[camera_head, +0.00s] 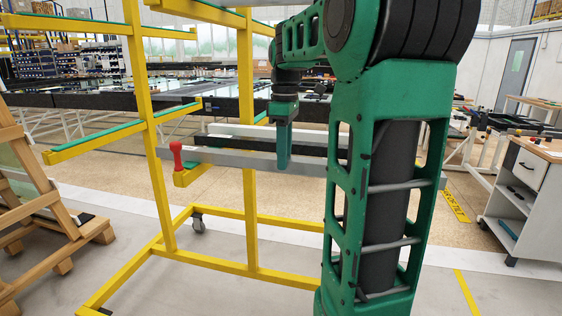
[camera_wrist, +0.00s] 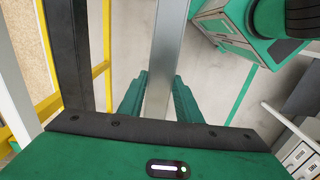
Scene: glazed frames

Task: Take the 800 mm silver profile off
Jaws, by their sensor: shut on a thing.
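The silver profile (camera_wrist: 168,45) is a long, straight grey bar; in the wrist view it runs between the two green fingers of my gripper (camera_wrist: 158,98). In the head view the silver profile (camera_head: 225,160) lies roughly level across the yellow rack (camera_head: 248,200), its left end close to the red-tipped stop (camera_head: 177,156). My gripper (camera_head: 284,160) points down onto it and is shut on it. My arm hides part of its right side. Whether it touches the rack's arm is unclear.
A black profile (camera_wrist: 72,55) runs alongside on the left, with a pale bar (camera_wrist: 18,105) beyond it. A wooden stand (camera_head: 40,190) is at the left, a white cabinet (camera_head: 525,200) at the right. Grey floor lies in front of the rack.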

